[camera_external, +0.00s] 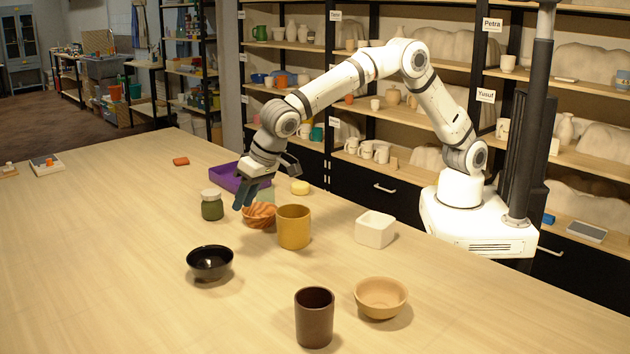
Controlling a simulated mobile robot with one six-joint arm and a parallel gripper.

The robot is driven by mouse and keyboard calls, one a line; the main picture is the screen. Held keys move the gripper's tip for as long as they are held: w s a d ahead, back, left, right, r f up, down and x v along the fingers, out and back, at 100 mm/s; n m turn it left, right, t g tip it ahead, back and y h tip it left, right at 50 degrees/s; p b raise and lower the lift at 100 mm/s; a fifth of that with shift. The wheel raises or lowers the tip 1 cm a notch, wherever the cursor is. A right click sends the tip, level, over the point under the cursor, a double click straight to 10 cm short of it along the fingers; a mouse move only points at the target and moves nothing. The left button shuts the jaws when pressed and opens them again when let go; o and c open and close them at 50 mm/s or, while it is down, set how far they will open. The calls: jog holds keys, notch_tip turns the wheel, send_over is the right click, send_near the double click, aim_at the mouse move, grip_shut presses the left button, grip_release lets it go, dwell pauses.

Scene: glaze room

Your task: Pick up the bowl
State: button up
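Three bowls stand on the wooden table. A reddish-brown striped bowl (260,218) sits near the middle, partly hidden by the mustard cylinder at its right. A glossy black bowl (210,263) is nearer the camera to the left, and a tan bowl (381,297) is at the front right. My gripper (267,190) hangs just above and behind the striped bowl. Its fingers look spread apart with nothing held. One finger reaches down close to the striped bowl's left rim; I cannot tell whether they touch.
A mustard cylinder (294,227) stands right beside the striped bowl; a green jar (212,205) is at its left. A purple tray (226,177) and yellow object (300,187) lie behind. A white square container (375,229) and dark brown cup (314,318) stand rightward. The left table is mostly clear.

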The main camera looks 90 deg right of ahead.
send_near(209, 263)
jog(key=shift+m, duration=0.3)
jog(key=shift+w+d+f+p, duration=0.1)
jog(key=shift+d+f+p, duration=0.15)
jog(key=shift+f+p, duration=0.5)
jog(key=shift+w+d+f+p, duration=0.1)
jog(key=shift+d+f+p, duration=0.25)
jog(key=shift+f, duration=0.7)
jog(key=shift+w+d+f+p, duration=0.1)
jog(key=shift+f+p, duration=0.5)
jog(key=shift+f, duration=0.35)
jog(key=shift+c, duration=0.4)
grip_shut()
